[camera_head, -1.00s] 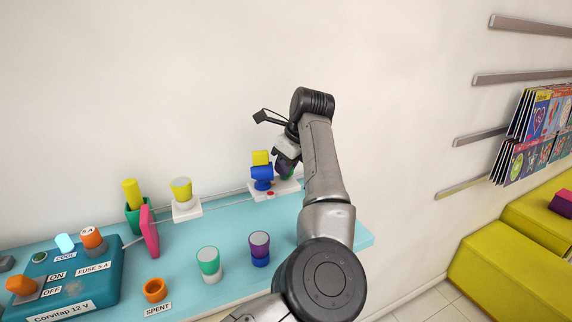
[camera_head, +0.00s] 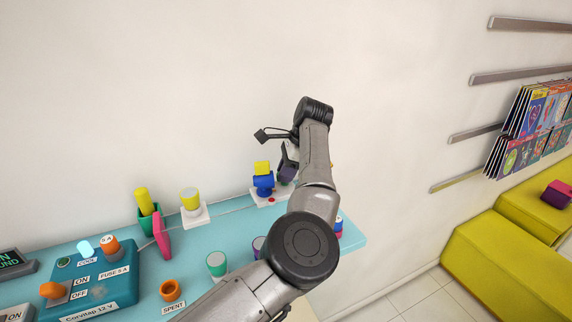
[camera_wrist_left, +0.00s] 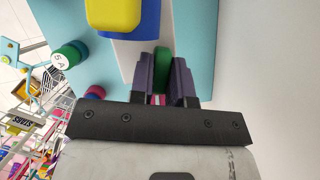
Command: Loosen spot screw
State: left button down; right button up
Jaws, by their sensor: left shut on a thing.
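The spot (camera_head: 263,187) is a blue body with a yellow block (camera_head: 262,168) on top, on a white base plate with a red button. In the left wrist view the yellow block (camera_wrist_left: 114,14) and blue body (camera_wrist_left: 140,30) are close ahead of my gripper. A green screw (camera_wrist_left: 162,70) is between the dark fingers of my left gripper (camera_wrist_left: 163,82), which is shut on it. In the head view my left gripper (camera_head: 288,170) is right beside the spot's right side, and my arm hides the screw. My right gripper is in neither view.
The turquoise shelf (camera_head: 345,242) holds a second white base with a yellow-topped lamp (camera_head: 190,201), a green cup (camera_head: 149,219), a pink panel (camera_head: 161,236), an orange ring (camera_head: 171,290) and a teal power box (camera_head: 115,282). My arm covers the shelf's front middle.

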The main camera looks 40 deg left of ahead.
pick_arm(q)
jog(key=shift+r+n+h+p, duration=0.1)
jog(key=shift+n+h+p, duration=0.2)
jog(key=shift+n+p, duration=0.5)
jog(key=shift+n, duration=0.3)
jog(key=c, duration=1.4)
grip_release()
jog(key=shift+o, duration=0.2)
